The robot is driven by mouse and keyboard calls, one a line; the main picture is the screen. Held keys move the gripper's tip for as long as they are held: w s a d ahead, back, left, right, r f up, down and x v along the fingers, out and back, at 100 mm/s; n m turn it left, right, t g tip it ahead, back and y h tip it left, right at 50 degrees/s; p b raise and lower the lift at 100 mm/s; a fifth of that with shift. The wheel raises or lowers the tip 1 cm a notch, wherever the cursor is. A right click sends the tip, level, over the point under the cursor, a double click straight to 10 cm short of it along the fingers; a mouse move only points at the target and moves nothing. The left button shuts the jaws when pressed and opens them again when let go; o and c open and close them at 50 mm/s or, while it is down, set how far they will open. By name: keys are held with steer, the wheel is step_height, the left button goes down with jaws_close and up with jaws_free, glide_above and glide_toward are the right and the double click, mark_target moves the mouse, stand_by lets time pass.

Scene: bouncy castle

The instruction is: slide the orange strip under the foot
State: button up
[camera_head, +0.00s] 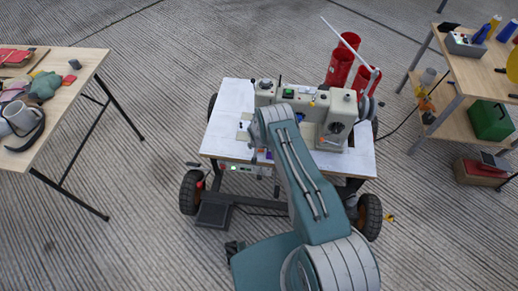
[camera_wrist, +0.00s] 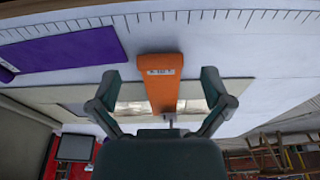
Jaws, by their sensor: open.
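In the wrist view an orange strip (camera_wrist: 161,71) with a small white printed label lies on the pale table top, partly over a flat beige-grey plate (camera_wrist: 60,95). My gripper (camera_wrist: 159,76) is open, with one finger on each side of the strip and a visible gap to both. In the head view the cream sewing machine (camera_head: 337,118) stands on a wheeled table (camera_head: 222,135). My arm covers my gripper and the strip there. I cannot make out the foot clearly.
A purple piece (camera_wrist: 70,53) lies left of the strip in the wrist view, near a ruler scale. In the head view, red cylinders (camera_head: 338,68) stand behind the machine. Side tables stand at left (camera_head: 83,65) and right (camera_head: 470,70). Open concrete floor lies between.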

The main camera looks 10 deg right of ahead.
steer(key=shift+r, duration=0.15)
step_height(320, 180, up, 11)
steer(key=s, duration=0.2)
steer(key=shift+a+r, duration=0.15)
steer(key=shift+a, duration=0.3)
stand_by(0.4)
steer(key=s+r+n+t, duration=0.1)
steer(key=s+r, duration=0.2)
steer(key=r, duration=1.5)
steer(key=s+r+n+t, duration=0.1)
steer(key=s+r, duration=0.2)
steer(key=r, duration=1.6)
steer(key=s+r+n, duration=0.1)
steer(key=s+r, duration=1.1)
steer(key=s, duration=0.1)
steer(key=s+r+n+t, duration=0.1)
steer(key=s+r, duration=0.2)
steer(key=s, duration=1.3)
steer(key=shift+a+n+t+y, duration=0.15)
steer(key=shift+n+t+y, duration=0.15)
steer(key=shift+y, duration=0.1)
